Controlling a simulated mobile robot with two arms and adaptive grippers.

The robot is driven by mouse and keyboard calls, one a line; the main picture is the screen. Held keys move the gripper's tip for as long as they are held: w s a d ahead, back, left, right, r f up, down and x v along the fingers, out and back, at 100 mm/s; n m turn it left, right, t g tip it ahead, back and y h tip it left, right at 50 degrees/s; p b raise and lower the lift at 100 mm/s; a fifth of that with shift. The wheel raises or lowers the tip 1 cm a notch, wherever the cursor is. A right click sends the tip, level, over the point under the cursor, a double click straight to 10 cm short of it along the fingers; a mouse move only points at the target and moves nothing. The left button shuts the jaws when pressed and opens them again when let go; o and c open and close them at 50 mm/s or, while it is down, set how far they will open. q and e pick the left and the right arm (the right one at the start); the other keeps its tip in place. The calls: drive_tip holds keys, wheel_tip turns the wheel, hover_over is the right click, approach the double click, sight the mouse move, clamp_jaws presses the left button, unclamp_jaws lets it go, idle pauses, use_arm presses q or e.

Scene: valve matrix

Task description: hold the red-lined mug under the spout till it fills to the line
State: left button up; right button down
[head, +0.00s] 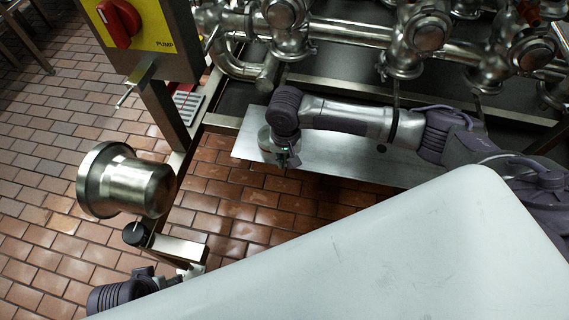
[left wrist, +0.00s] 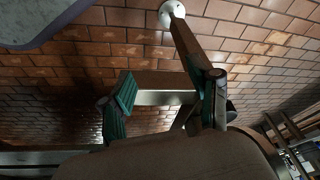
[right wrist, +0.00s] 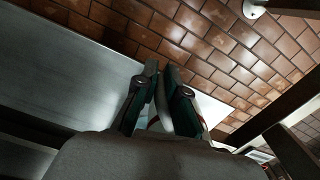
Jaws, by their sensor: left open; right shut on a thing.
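My right gripper (head: 287,158) is low over the steel plate at the centre of the head view, its fingers pointing down. In the right wrist view its fingers (right wrist: 160,70) are close together. A pale piece with a thin red edge (right wrist: 203,122), seemingly part of the red-lined mug, shows beside and behind them; most of it is hidden, and its fill level cannot be seen. My left gripper (left wrist: 165,88) is open, with a metal bar of the frame showing between its fingers; I cannot tell whether they touch it. I cannot pick out the spout for certain.
Steel pipes and valves (head: 430,45) line the back. A steel plate (head: 330,165) lies below them. A yellow pump panel with a red knob (head: 120,22) stands at left, above a small grille tray (head: 187,103). A steel bell-shaped vessel (head: 150,187) is at left. Brick floor is open there.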

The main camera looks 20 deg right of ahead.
drive_tip(key=shift+w+d+f+b, duration=0.1)
drive_tip(key=shift+w+d+b, duration=0.3)
drive_tip(key=shift+w+b, duration=0.3)
drive_tip(key=shift+w+d, duration=0.2)
drive_tip(key=shift+w+d+p, duration=0.3)
drive_tip(key=shift+w+d, duration=0.4)
drive_tip(key=shift+w, duration=0.35)
drive_tip(key=shift+w+d, duration=0.3)
drive_tip(key=shift+w, duration=0.2)
drive_tip(key=shift+w+d, duration=0.3)
drive_tip(key=shift+w, duration=0.2)
use_arm(q)
drive_tip(key=shift+v, duration=2.15)
use_arm(e)
drive_tip(key=shift+w+d+f, duration=0.1)
drive_tip(key=shift+w+d, duration=0.3)
drive_tip(key=shift+w, duration=0.15)
use_arm(q)
drive_tip(key=shift+a, duration=0.1)
idle(2.3)
